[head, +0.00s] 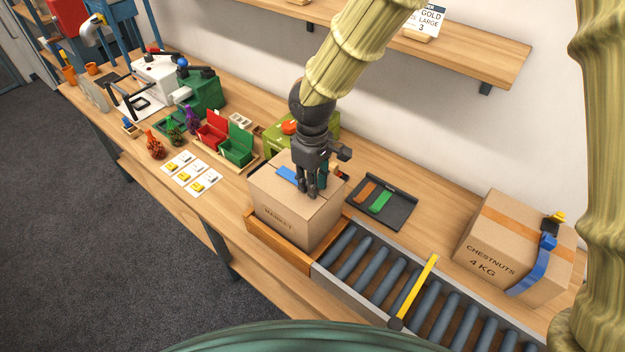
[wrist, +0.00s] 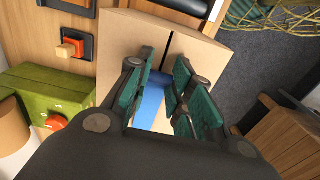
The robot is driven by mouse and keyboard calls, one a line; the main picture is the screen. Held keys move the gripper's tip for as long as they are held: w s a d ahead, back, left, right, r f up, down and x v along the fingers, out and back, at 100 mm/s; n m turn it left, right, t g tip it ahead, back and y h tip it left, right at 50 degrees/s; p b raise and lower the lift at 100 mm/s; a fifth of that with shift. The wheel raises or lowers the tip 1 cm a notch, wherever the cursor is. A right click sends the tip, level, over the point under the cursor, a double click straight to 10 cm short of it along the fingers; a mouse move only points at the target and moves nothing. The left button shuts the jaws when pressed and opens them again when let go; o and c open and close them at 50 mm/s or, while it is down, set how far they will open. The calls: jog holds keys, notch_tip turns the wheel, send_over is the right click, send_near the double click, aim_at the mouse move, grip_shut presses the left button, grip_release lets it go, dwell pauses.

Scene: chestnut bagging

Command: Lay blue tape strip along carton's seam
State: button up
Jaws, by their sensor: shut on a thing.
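The brown carton (head: 290,215) with "MARKET" print stands upright at the near end of the roller conveyor; its top also fills the middle of the wrist view (wrist: 122,50). A dark seam line (wrist: 168,43) runs along its top. The blue tape strip (head: 287,175) shows at the carton's top, beside my gripper (head: 312,192). In the wrist view the blue strip (wrist: 150,100) lies between my green-padded fingers (wrist: 158,90), which are shut on it. The fingers hide part of the strip and seam, so I cannot tell whether the strip touches the carton all along.
A dark tray (head: 398,212) with orange and green strips lies right of the carton. A taped "CHESTNUTS 4 KG" carton (head: 490,250) with a blue tape piece stands farther right. A yellow bar (head: 418,285) crosses the rollers. A green box (head: 277,148) stands close behind the carton.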

dwell(0.3)
jog(key=o, duration=0.7)
jog(key=shift+r+p, duration=2.85)
jog(key=shift+r, duration=0.65)
